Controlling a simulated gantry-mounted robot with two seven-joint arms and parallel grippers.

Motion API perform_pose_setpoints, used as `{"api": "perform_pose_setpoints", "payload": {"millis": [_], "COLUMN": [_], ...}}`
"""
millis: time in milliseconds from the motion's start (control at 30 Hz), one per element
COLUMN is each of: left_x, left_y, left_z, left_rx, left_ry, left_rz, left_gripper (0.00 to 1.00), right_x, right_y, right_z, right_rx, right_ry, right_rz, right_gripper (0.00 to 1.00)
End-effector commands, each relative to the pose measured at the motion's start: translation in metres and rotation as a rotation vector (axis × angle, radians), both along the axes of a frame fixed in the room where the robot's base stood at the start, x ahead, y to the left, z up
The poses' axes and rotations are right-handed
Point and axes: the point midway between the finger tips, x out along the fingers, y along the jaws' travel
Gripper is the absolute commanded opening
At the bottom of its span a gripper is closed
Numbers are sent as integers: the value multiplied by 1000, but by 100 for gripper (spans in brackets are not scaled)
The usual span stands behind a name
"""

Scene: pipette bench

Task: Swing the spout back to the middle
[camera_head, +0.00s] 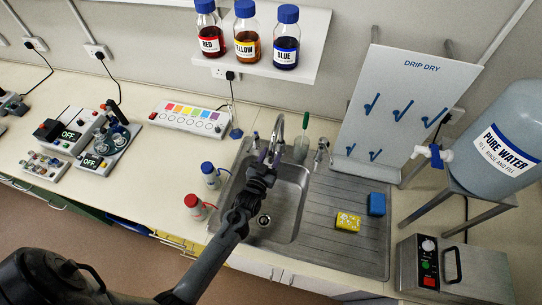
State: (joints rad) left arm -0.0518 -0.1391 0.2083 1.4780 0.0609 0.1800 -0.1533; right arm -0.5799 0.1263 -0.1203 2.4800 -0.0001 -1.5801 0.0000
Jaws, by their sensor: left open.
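The chrome spout (279,124) rises behind the sink basin (290,205), at its back edge. Its lower end is partly hidden by my left gripper (267,160). My left gripper is open, with its fingertips at or very close to the spout; I cannot tell whether they touch. My left arm reaches across the basin from the lower left and covers part of it. A chrome tap handle (322,150) stands to the right of the spout. My right gripper is not in view.
A brush in a cup (301,148) stands just right of the spout. Red-topped (194,204) and blue-topped (209,172) bottles stand left of the basin. Yellow (347,222) and blue (376,204) sponges lie on the ridged drainer (325,250). A drip-dry board (395,100) stands behind.

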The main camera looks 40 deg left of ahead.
Motion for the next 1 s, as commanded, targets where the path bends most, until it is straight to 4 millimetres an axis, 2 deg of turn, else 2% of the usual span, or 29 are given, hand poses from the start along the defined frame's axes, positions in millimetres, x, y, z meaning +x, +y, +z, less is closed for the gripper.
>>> {"api": "perform_pose_setpoints", "payload": {"millis": [600, 800, 1000], "left_x": [-86, -99, -100], "left_y": [-24, -28, -29], "left_z": [-3, -1, -1], "left_rx": [0, 0, 0], "left_ry": [3, 3, 2], "left_rz": [0, 0, 0], "left_gripper": [45, 45, 45], "right_x": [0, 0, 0], "right_y": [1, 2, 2], "right_z": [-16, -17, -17], "right_rx": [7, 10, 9], "right_ry": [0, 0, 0], "right_rz": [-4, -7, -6], "right_gripper": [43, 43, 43]}}
